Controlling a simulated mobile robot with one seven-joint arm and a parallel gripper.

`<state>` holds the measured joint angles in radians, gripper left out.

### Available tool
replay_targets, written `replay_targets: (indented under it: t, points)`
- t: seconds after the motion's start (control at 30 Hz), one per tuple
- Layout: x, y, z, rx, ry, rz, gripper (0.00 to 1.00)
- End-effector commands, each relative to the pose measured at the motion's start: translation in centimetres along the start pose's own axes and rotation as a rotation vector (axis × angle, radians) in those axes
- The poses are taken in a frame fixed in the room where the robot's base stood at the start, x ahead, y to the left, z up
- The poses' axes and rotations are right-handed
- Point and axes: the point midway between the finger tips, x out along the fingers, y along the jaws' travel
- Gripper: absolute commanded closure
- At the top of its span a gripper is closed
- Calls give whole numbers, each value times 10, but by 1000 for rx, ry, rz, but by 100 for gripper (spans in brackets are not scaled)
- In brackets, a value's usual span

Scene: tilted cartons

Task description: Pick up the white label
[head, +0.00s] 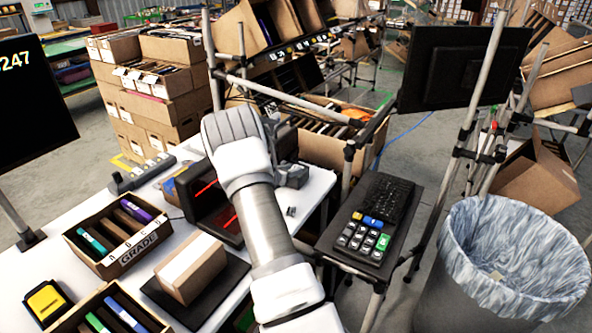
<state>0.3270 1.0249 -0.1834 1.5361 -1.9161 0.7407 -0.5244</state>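I cannot make out a separate white label in the head view. A closed brown carton (191,268) with a pale strip of tape across its top sits on a black plate (236,276) on the white table. My arm rises from the bottom centre and bends at a grey and white joint over the table's far part. I cannot make out my gripper; the arm may hide it. Dark grey parts (291,174) show just right of the joint, and I cannot tell what they are. A tiny grey piece (291,211) lies near the table's right edge.
Cardboard bins with coloured items, one marked GRADE (137,250), stand left on the white table (30,275). A black device with red lights (205,187) is partly behind my arm. Right are a keypad stand (365,225), a lined waste bin (515,255), and metal posts.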

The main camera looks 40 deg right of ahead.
Motion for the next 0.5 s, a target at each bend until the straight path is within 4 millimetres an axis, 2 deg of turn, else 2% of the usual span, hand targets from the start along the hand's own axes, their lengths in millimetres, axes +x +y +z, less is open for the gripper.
replay_targets:
  t: [0.1,0.2,0.5]
  points:
    - [21,-5,-1,1,1,-4,61]
    - [31,-3,-1,1,0,-2,61]
    - [38,-3,-1,1,0,-1,61]
